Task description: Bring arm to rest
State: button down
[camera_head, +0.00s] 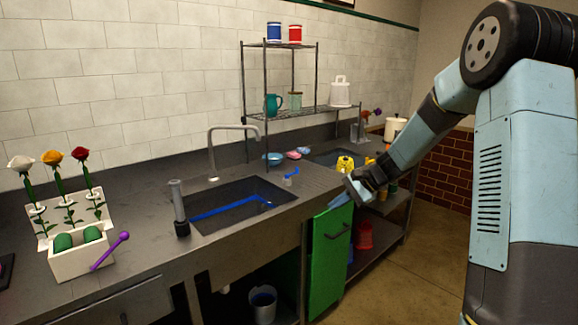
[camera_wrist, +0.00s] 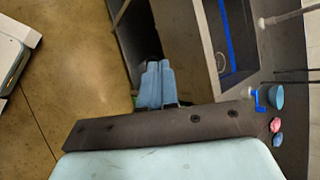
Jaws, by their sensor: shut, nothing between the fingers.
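My arm comes in from the right in the head view and reaches down to the left. My gripper (camera_head: 338,200) is at its end, just in front of the counter's front edge and above the open green cabinet door (camera_head: 329,262). In the wrist view my gripper (camera_wrist: 157,66) shows its two blue fingers side by side, closed together. Nothing is between them. The fingertips point toward the floor and the cabinet front.
A sink (camera_head: 235,205) with a blue strip is left of my gripper. A white flower holder (camera_head: 78,255) with several flowers stands far left. A wire rack (camera_head: 297,112) stands behind. A blue bowl (camera_head: 272,158) and yellow object (camera_head: 345,164) are on the counter. Open floor (camera_head: 425,260) lies right.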

jog(key=s+d+r+n+t+h, duration=0.1)
jog(key=s+r+n+h, duration=0.2)
jog(key=s+r, duration=0.5)
jog(key=s+d+r+n+h, duration=0.1)
jog(key=s+r+n+h, duration=0.25)
jog(key=s, duration=0.75)
jog(key=s+d+r+n+t+h, duration=0.1)
jog(key=s+d+r, duration=0.1)
jog(key=s, duration=0.6)
jog(key=s+d+r+n+t+h, duration=0.1)
jog(key=s+d, duration=0.3)
jog(key=s, duration=0.5)
jog(key=shift+d+r+t+h, duration=0.3)
jog(key=shift+r+t+h, duration=0.2)
jog(key=shift+r, duration=0.2)
jog(key=shift+n, duration=0.25)
